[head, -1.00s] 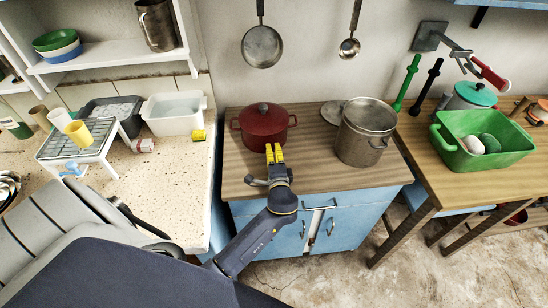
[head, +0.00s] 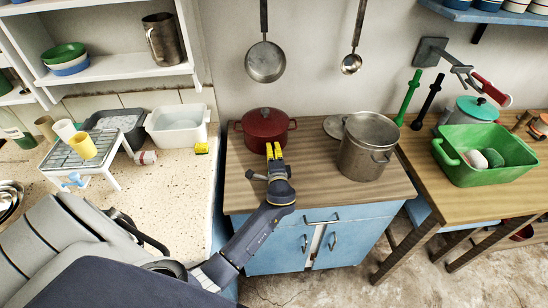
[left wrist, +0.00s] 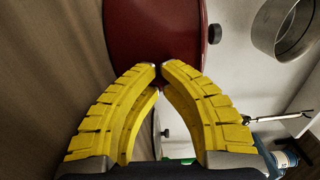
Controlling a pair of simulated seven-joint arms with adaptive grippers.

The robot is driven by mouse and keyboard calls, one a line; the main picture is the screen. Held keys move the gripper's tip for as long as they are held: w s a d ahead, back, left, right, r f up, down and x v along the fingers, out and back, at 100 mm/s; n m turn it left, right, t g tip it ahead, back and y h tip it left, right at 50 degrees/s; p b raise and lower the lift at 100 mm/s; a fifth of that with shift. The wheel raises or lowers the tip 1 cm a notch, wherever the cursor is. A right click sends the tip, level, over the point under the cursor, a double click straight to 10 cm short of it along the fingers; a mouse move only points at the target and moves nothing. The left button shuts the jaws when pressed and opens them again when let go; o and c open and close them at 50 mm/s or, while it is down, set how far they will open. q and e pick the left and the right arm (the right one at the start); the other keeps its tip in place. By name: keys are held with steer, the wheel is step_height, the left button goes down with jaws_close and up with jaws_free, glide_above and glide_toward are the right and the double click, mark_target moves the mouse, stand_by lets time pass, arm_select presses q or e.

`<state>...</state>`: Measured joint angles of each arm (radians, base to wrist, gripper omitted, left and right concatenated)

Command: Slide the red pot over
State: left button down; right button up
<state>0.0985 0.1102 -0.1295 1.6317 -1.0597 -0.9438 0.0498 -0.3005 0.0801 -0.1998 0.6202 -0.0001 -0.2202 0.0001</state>
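The red pot (head: 266,128), lidded and with two side handles, stands upright on the wooden top of the blue cabinet (head: 310,190), towards its back left. My left gripper (head: 274,151) is at the pot's near side, its yellow fingers pointing at the pot's wall. In the left wrist view the two yellow fingertips (left wrist: 160,67) meet with nothing between them, right in front of the red pot (left wrist: 150,30). I cannot tell whether they touch the pot. My right gripper is not in view.
A tall metal pot (head: 367,147) stands to the right of the red pot, with a loose lid (head: 334,126) behind it. Bare wood lies between the two pots and in front. A speckled counter (head: 175,195) is at the left; a green basin (head: 485,155) stands at the right.

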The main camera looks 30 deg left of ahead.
arm_select(q)
steer(key=shift+w+a, duration=0.2)
steer(key=shift+w, duration=0.1)
